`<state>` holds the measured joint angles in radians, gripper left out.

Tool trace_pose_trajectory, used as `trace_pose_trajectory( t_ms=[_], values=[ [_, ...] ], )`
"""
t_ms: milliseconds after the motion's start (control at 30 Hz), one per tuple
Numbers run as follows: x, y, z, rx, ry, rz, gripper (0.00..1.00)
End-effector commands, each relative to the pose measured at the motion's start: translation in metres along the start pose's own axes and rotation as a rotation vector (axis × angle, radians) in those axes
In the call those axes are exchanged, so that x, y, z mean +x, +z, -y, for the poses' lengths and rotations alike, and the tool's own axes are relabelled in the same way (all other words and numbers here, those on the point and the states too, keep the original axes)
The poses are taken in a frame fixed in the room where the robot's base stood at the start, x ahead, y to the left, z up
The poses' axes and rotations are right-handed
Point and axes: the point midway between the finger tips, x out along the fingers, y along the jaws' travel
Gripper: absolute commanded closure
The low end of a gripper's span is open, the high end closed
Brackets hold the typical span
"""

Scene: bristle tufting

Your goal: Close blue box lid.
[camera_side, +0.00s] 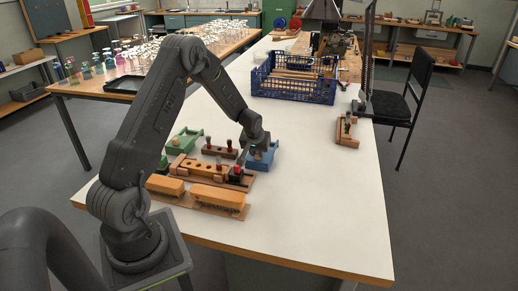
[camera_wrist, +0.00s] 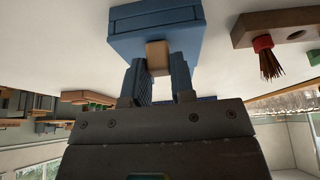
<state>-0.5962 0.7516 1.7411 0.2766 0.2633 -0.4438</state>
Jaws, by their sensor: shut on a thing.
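The blue box (camera_side: 264,157) stands on the white table just below the end of my arm in the side view. In the wrist view the blue box (camera_wrist: 155,25) fills the top middle, with a seam line along its side. My gripper (camera_wrist: 158,58) is shut on a small tan block (camera_wrist: 158,56) that sits against the box's edge. In the side view my gripper (camera_side: 245,152) reaches down at the left edge of the box. My arm partly hides the box there, and I cannot tell how far the lid is open.
A green tray (camera_side: 183,141), a dark rack (camera_side: 219,151) with red-topped pieces and a wooden block with holes (camera_side: 200,168) stand close on the left. Two yellow-orange blocks (camera_side: 217,196) lie in front. A blue crate (camera_side: 293,86) is behind. The table's right front is clear.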

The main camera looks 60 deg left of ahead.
Motion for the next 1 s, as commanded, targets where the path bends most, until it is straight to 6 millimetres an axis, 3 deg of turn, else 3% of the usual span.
trace_pose_trajectory(
  t_ms=[167,200,467,767,1000],
  values=[
    [-0.001,0.005,0.0,0.003,-0.005,0.017,1.0],
    [-0.001,0.006,0.0,0.003,-0.005,0.017,0.76],
    [0.0,0.004,0.0,0.003,-0.004,0.012,0.51],
    [-0.004,0.002,0.0,0.002,-0.003,0.009,0.51],
    [-0.039,0.001,-0.001,0.001,-0.002,0.005,0.51]
  ],
)
